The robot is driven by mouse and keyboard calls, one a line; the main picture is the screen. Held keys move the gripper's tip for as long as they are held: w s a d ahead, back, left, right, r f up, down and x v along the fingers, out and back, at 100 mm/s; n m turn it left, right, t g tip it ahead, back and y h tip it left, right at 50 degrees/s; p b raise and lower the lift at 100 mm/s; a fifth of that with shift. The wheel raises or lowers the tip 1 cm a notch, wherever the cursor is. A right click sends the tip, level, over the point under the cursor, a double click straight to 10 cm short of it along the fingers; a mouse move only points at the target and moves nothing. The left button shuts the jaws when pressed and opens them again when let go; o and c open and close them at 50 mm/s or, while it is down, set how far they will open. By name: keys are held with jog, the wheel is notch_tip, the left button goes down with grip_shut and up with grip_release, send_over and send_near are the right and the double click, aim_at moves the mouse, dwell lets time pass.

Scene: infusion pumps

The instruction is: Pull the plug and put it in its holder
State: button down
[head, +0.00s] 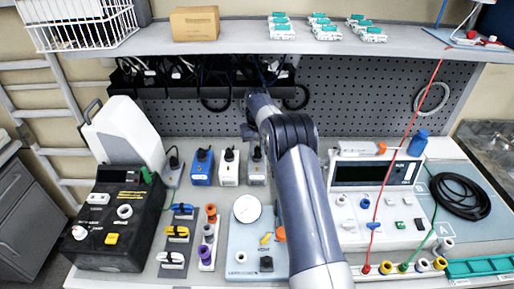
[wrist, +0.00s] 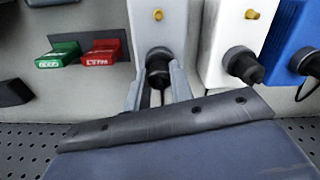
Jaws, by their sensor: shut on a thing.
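My gripper (wrist: 159,88) has its two pale fingers on either side of a black plug (wrist: 158,72) and is shut on it. The plug sits at the face of a grey box (wrist: 146,30), which also shows in the head view (head: 257,174). The plug looks seated in the box, much like the plugs on its neighbours; a small gap cannot be ruled out. In the head view my arm covers much of the area around the gripper. I cannot tell which part is this plug's holder.
A white box (head: 229,171) and a blue box (head: 202,171), each with a black plug, stand beside the grey one. Cables hang from a dark rack (head: 150,92) behind. A panel with a round dial (head: 247,208) lies in front, and a pump (head: 376,200) stands right.

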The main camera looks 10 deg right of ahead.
jog(key=shift+f, duration=0.15)
jog(key=c, duration=1.1)
grip_release()
jog(key=shift+c, duration=0.2)
jog(key=shift+o, duration=0.4)
jog(key=o, duration=0.4)
jog(key=shift+r+p, duration=0.35)
jog(key=shift+r, duration=3.15)
